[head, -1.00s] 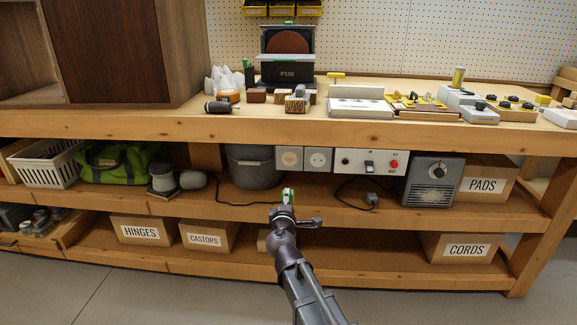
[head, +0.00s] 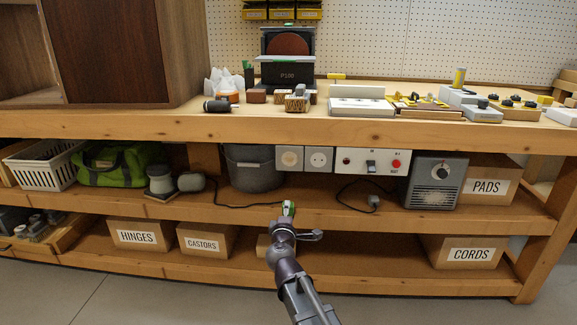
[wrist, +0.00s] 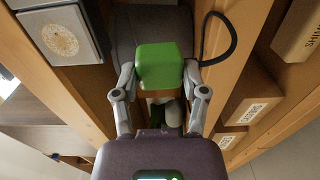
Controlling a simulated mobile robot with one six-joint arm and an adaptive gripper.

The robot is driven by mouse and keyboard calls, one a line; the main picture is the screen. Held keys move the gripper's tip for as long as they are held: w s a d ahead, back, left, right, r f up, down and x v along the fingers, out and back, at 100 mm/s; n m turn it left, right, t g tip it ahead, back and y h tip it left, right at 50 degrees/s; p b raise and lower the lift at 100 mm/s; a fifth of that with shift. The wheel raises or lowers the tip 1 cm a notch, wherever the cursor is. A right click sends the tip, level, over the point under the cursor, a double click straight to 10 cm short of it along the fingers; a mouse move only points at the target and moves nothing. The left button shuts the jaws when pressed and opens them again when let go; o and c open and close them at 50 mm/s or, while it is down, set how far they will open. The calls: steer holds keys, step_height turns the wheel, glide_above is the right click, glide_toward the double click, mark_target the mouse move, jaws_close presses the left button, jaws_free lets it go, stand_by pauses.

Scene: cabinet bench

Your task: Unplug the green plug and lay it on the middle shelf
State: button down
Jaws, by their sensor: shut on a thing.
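The green plug (head: 288,207) is out of the sockets and appears just in front of or above the middle shelf's front part in the head view; its height over the shelf is hard to tell. My gripper (wrist: 160,82) is shut on it, with a finger on each side of its green body (wrist: 163,65) in the wrist view. A dark cord runs left from it along the middle shelf (head: 330,198). Two socket plates, the left one (head: 289,158) and the right one (head: 319,159), hang under the bench top with no plug in them.
On the middle shelf stand a grey bucket (head: 253,168), a grey heater-like box (head: 433,183), a green bag (head: 118,164) and a grey plug on a cord (head: 374,202). A switch panel (head: 372,162) hangs beside the sockets. Shelf room is free below the sockets.

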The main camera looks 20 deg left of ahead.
steer(key=shift+f+b, duration=1.15)
steer(key=shift+f, duration=0.15)
steer(key=shift+w, duration=0.1)
steer(key=shift+x, duration=7.55)
steer(key=shift+a, duration=0.15)
steer(key=shift+c, duration=0.3)
jaws_free()
steer(key=shift+o, duration=0.3)
